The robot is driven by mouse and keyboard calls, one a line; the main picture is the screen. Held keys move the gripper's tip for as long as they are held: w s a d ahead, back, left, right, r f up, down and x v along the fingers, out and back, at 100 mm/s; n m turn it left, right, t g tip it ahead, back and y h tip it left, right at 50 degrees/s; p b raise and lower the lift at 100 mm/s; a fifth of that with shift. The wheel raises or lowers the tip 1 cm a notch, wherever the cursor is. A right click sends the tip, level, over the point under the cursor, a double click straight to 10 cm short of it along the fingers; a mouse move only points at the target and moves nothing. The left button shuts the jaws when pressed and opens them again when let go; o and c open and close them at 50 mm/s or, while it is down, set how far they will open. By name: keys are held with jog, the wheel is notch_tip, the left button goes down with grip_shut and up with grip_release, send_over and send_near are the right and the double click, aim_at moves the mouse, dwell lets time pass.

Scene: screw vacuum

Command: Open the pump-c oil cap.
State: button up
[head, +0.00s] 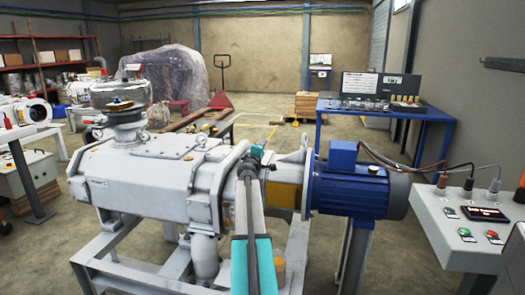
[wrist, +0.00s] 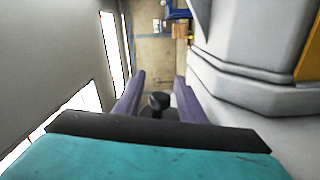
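A small black knob-like cap (wrist: 160,100) on a dark round base shows in the wrist view, between the fingers of my gripper (wrist: 159,82). I cannot read a label on it. The two purple-grey fingers stand apart, one on each side, with a visible gap to the knob, and they appear empty. In the head view my arm reaches forward over the grey pump (head: 150,175), and my gripper (head: 255,153) is near the pump's right end. The cap cannot be made out there.
A blue motor (head: 350,185) joins the pump's right end. A control box (head: 465,225) with cables stands at the right. A blue table (head: 385,112) with a screen and panels is behind. The pump's pale body fills the wrist view's right side. Open floor lies beyond.

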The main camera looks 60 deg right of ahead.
jog(key=v, duration=1.4)
dwell(0.6)
jog(key=shift+d, duration=0.1)
dwell(0.4)
